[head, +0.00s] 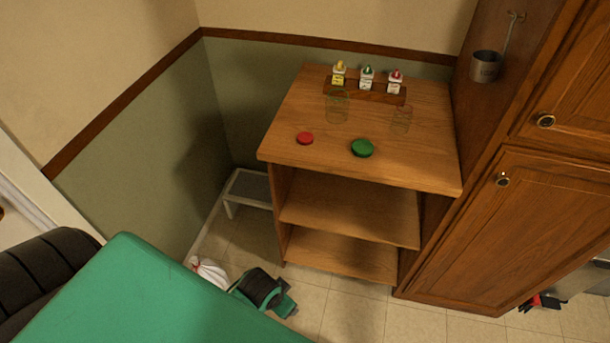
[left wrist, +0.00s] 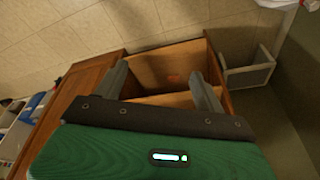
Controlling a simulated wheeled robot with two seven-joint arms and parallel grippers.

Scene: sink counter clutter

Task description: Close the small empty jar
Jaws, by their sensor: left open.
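The small clear jar (head: 401,119) stands upright and looks empty on the right of the wooden shelf unit's top. No lid shows on it. A larger clear jar (head: 337,108) stands to its left, also uncovered. A small red lid (head: 305,138) and a larger green lid (head: 362,148) lie flat in front of the jars. In the left wrist view my left gripper (left wrist: 158,70) has its two grey fingers apart with nothing between them. It faces the shelf unit's open front, away from the jars and lids. My right gripper is not in view.
A wooden rack (head: 364,92) with three small bottles stands behind the jars. A tall wooden cabinet (head: 540,200) closes the right side, with a metal cup (head: 486,66) hanging on it. A low stool (head: 248,188) stands left of the shelf unit (head: 350,205). The front top edge is clear.

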